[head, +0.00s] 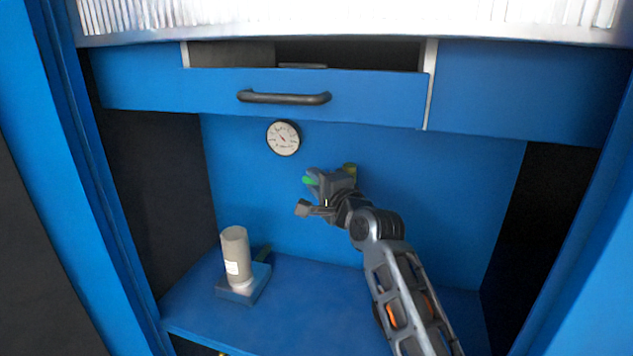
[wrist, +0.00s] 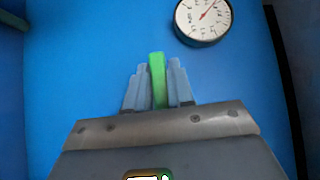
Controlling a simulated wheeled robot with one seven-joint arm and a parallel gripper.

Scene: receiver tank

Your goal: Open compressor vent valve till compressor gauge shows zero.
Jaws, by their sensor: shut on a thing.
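A round white gauge (head: 283,138) with a black rim is on the blue back panel, left of my gripper. It also shows at the top right of the wrist view (wrist: 203,18), where its red needle points to the upper right; I cannot read its value. My gripper (head: 323,184) is up at the panel, below and right of the gauge. In the wrist view its grey fingers (wrist: 158,88) are shut on a green handle (wrist: 157,72), which stands between them. A bit of green (head: 309,180) shows beside the fingers in the head view. The valve body is hidden.
A beige cylinder (head: 235,255) on a blue block (head: 243,284) stands on the blue shelf (head: 320,300) at left. A partly open drawer (head: 370,97) with a dark handle (head: 284,97) juts out above the gauge. Dark side walls bound the bay. The shelf's middle is clear.

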